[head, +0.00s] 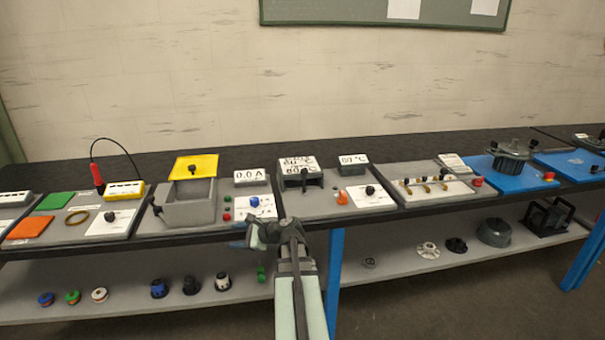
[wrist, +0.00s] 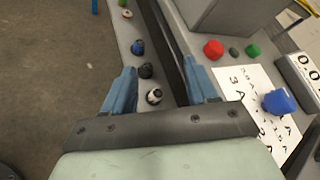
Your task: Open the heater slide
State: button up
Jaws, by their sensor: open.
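The heater looks to be the small grey box (head: 301,175) with a lettered white top, in the head view right of centre on the bench. A dark handle (head: 304,180) shows on its front; I cannot tell for sure that this is the slide, or how far it is drawn out. The heater does not show in the wrist view. My gripper (head: 257,236) is at the bench's front edge, left of and nearer than the heater. In the wrist view my gripper (wrist: 161,89) is open, with nothing between its fingers.
A °C display (head: 354,159) and a dark knob (head: 370,190) stand right of the heater. Left are a grey bin with a yellow lid (head: 193,167) and a blue knob (wrist: 279,101) beside red and green buttons. Small parts line the lower shelf (head: 130,298).

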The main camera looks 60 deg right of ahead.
aim_at(302, 171)
jog(key=s+d+r+m+t+h, duration=0.1)
jog(key=d+m, duration=0.1)
jog(key=d, duration=0.2)
jog(key=s+d+r+m+h, duration=0.2)
jog(key=d, duration=0.3)
jog(key=s+d+r+m+t+h, duration=0.1)
jog(key=d+r+m, duration=0.1)
jog(key=d, duration=0.2)
jog(key=shift+s+d+t+h, duration=0.15)
jog(key=shift+t+h, duration=0.15)
jog(key=shift+h, duration=0.1)
jog(key=s+d+r+m+h, duration=0.1)
jog(key=s+d+m+h, duration=0.1)
jog(key=s+d+m, duration=0.1)
jog(key=s+d+r+m+h, duration=0.2)
jog(key=s+d+m, duration=0.1)
jog(key=d, duration=0.3)
jog(key=s+d+r+m+h, duration=0.1)
jog(key=s+d+m+h, duration=0.2)
jog(key=s+d, duration=0.1)
jog(key=shift+d+r, duration=0.3)
jog(key=shift+d, duration=0.35)
jog(key=shift+w+d, duration=0.35)
jog(key=shift+w, duration=0.1)
jog(key=x, duration=1.2)
jog(key=shift+w+r, duration=0.15)
jog(key=shift+w, duration=0.2)
grip_shut()
